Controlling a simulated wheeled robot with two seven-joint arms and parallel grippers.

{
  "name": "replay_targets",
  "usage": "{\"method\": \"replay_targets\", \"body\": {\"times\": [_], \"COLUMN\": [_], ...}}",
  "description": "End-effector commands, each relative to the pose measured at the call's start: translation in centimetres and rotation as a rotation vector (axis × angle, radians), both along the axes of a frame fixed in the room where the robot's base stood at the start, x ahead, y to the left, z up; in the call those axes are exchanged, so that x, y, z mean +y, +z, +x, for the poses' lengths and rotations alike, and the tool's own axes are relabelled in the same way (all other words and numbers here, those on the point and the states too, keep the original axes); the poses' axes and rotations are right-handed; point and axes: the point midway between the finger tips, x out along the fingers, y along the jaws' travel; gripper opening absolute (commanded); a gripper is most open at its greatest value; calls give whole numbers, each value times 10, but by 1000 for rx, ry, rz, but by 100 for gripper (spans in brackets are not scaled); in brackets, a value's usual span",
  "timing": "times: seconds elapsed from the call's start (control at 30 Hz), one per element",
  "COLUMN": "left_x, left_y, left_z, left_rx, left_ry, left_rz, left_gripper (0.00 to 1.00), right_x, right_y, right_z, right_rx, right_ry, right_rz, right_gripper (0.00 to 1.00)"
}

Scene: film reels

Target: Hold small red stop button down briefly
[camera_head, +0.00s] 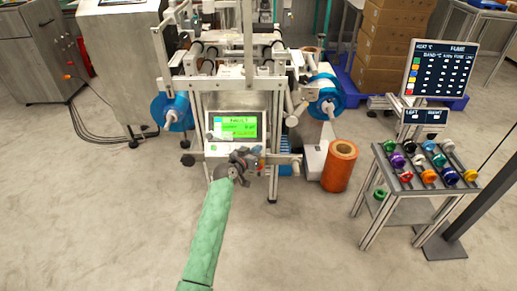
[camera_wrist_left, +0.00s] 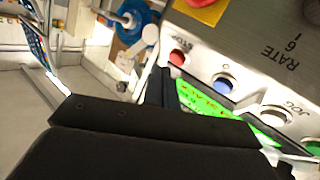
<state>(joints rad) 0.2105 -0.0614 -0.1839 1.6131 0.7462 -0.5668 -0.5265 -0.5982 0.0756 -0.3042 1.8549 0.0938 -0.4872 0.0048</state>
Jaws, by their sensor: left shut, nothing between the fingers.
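The small red stop button (camera_wrist_left: 177,57) shows in the left wrist view on a grey control panel (camera_wrist_left: 250,45), beside the word STOP. It looks raised, but I cannot tell for sure. My left gripper (camera_head: 247,160) is at the machine's front, just below the lit screen (camera_head: 235,126). Its fingers are shut and empty. In the left wrist view the dark fingertip (camera_wrist_left: 159,87) is close to the red button, just below it in the picture. A gap seems to show between them; contact cannot be told. My right gripper is not in view.
A blue button (camera_wrist_left: 222,81), a white button (camera_wrist_left: 276,118) and a larger red knob on yellow (camera_wrist_left: 204,10) sit close by on the panel. An orange roll (camera_head: 340,167) stands right of the machine. A rack of coloured spools (camera_head: 424,181) stands farther right. The front floor is clear.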

Motion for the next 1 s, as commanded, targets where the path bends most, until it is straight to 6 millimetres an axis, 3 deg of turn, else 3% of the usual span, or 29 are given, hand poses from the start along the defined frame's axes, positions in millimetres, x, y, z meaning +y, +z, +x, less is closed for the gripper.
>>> {"method": "replay_targets", "body": {"times": [1.0], "left_x": [0], "left_y": [-7], "left_z": [7], "left_rx": [0], "left_ry": [0], "left_rz": [0], "left_gripper": [0], "right_x": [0], "right_y": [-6], "right_z": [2], "right_rx": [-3], "right_ry": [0], "right_rz": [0], "right_gripper": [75]}}
